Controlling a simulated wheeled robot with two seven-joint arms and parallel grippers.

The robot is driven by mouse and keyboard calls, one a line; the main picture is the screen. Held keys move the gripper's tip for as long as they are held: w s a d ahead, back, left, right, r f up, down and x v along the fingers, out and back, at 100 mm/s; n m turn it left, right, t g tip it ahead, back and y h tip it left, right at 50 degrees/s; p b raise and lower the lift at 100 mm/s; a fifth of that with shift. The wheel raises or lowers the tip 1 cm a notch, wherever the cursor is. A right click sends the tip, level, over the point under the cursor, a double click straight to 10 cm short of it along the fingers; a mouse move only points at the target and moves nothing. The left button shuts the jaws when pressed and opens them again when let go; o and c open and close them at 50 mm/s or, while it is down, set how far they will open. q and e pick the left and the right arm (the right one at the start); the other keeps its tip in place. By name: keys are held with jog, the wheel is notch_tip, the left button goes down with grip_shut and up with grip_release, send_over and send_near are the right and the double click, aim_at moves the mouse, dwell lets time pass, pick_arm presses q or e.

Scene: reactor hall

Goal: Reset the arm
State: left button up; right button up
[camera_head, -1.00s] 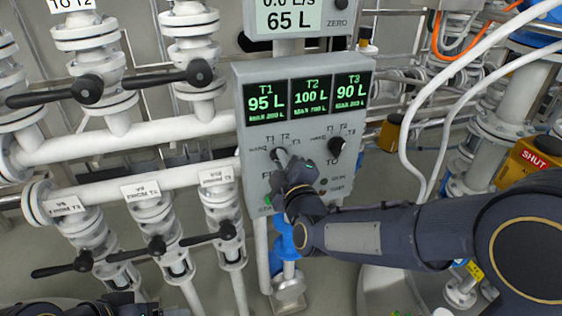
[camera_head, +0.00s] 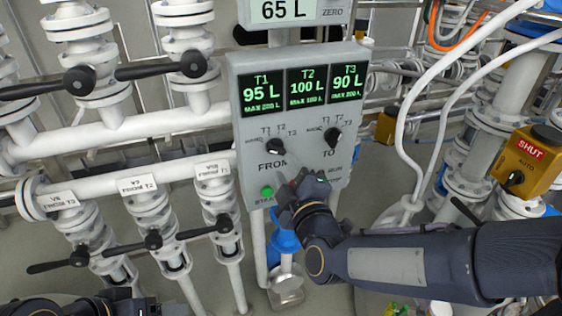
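My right arm comes in from the right, and its gripper (camera_head: 290,186) is in front of the lower part of the grey control panel (camera_head: 240,140). The fingers are small and dark against the panel, so I cannot tell if they are open or shut. The FROM knob (camera_head: 275,146) and the TO knob (camera_head: 332,137) show clear of the gripper. A green button (camera_head: 267,192) is just left of it. The gripper hides part of the panel's lower edge. A dark part of my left arm (camera_head: 95,306) shows at the bottom left; its fingertips are not clearly visible.
White pipes with black-handled valves (camera_head: 150,240) fill the left side. A yellow box (camera_head: 527,158) reading SHUT stands at the right. White hoses (camera_head: 412,120) hang right of the panel. A display reading 65 L (camera_head: 290,10) is above.

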jog(key=shift+s+d, duration=0.2)
jog(key=shift+s, duration=0.35)
jog(key=s+d+f+m+g, duration=0.2)
jog(key=s+d+m+g, duration=0.1)
jog(key=d+m, duration=0.15)
jog(key=s+d+f+m+g, duration=0.2)
jog(key=d+m, duration=0.1)
jog(key=d, duration=0.3)
jog(key=s+d+f+m+g, duration=0.2)
jog(key=s+m, duration=0.1)
jog(key=s, duration=0.3)
jog(key=s+d+f+m+g+h, duration=0.1)
jog(key=s+d+f+m+g, duration=0.1)
jog(key=s, duration=0.3)
jog(key=s+d+f+m+g, duration=0.2)
jog(key=s+d+m, duration=0.2)
jog(key=s+m, duration=0.1)
jog(key=shift+s+g+h, duration=0.3)
jog(key=shift+s+h, duration=0.1)
jog(key=shift+s, duration=0.45)
